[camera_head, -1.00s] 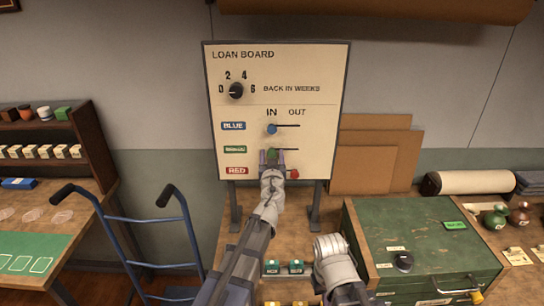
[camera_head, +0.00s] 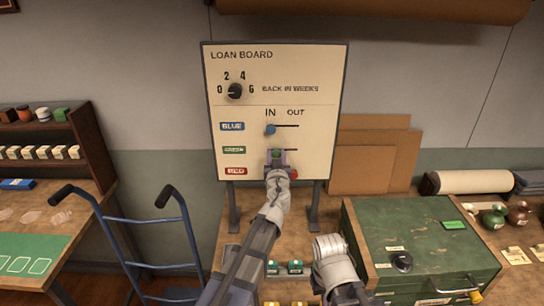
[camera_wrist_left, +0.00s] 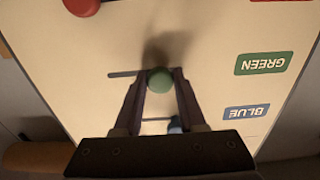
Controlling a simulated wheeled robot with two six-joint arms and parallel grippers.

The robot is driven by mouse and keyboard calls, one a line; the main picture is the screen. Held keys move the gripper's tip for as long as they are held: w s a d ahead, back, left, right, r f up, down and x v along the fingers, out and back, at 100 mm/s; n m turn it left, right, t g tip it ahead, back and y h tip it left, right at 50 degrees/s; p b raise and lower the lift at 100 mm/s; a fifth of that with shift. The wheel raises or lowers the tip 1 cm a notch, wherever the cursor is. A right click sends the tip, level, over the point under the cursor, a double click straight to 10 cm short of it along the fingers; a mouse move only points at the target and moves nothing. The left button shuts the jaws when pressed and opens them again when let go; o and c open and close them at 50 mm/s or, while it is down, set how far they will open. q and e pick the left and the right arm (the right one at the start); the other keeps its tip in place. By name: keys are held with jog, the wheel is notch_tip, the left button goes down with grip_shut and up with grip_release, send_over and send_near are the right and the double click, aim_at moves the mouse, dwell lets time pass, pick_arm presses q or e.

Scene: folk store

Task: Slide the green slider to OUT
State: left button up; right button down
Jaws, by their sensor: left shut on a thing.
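The loan board (camera_head: 320,60) stands upright on the workbench. Its green slider knob (camera_head: 276,153) sits on a short horizontal slot in the GREEN row, slightly right of the line of the IN heading. My left gripper (camera_head: 276,156) is shut on this knob, with one finger on each side. In the left wrist view, which shows the board upside down, the green knob (camera_wrist_left: 160,80) lies between the fingertips, and bare slot runs to its left, the OUT side. My right gripper (camera_head: 330,245) is low, over the bench; its fingers cannot be made out.
The blue knob (camera_head: 270,129) is under IN, just above my left gripper. The red knob (camera_head: 294,171) is close below, toward OUT. A black dial (camera_head: 235,91) is higher up. A green chest (camera_head: 420,235) stands right and a blue hand truck (camera_head: 150,240) left.

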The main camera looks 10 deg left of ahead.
pick_arm(q)
jog(key=shift+w+d, duration=0.2)
jog(key=shift+d, duration=0.8)
jog(key=shift+w+d, duration=0.2)
jog(key=shift+d, duration=0.8)
jog(key=shift+w+d, duration=0.2)
jog(key=shift+d, duration=0.8)
jog(key=o, duration=1.1)
jog(key=shift+s, duration=0.1)
send_near(294, 149)
jog(key=s, duration=0.2)
jog(key=shift+s+d+f, duration=0.1)
jog(key=shift+s+d, duration=0.15)
jog(key=shift+s, duration=0.1)
